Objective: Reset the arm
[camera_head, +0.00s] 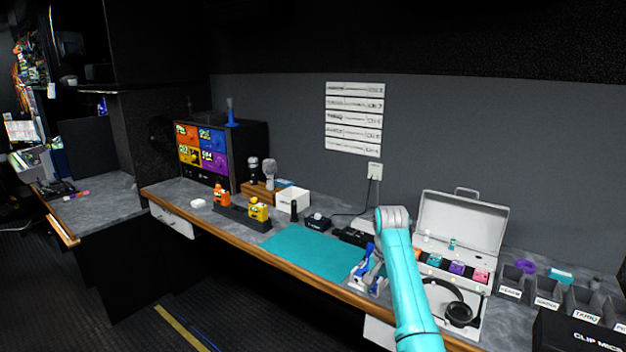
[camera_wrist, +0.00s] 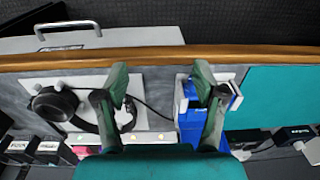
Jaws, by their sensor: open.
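My teal arm (camera_head: 405,285) reaches up from the lower right in the head view and bends at an elbow-like joint over the counter. In the wrist view my gripper (camera_wrist: 160,84) has its two green fingers spread wide apart, with nothing held between them. It hangs over the front part of the counter, between the headphones (camera_wrist: 56,103) on the left and a blue device (camera_wrist: 193,122) on the right. The right finger overlaps the blue device in the picture; I cannot tell whether they touch.
The wooden counter edge (camera_wrist: 240,53) runs close to the fingers. A teal mat (camera_head: 300,250) is clear. An open white case (camera_head: 460,222), headphones (camera_head: 459,314) and labelled bins (camera_head: 547,302) are on the right. Orange and yellow packs (camera_head: 258,211) stand left of the mat.

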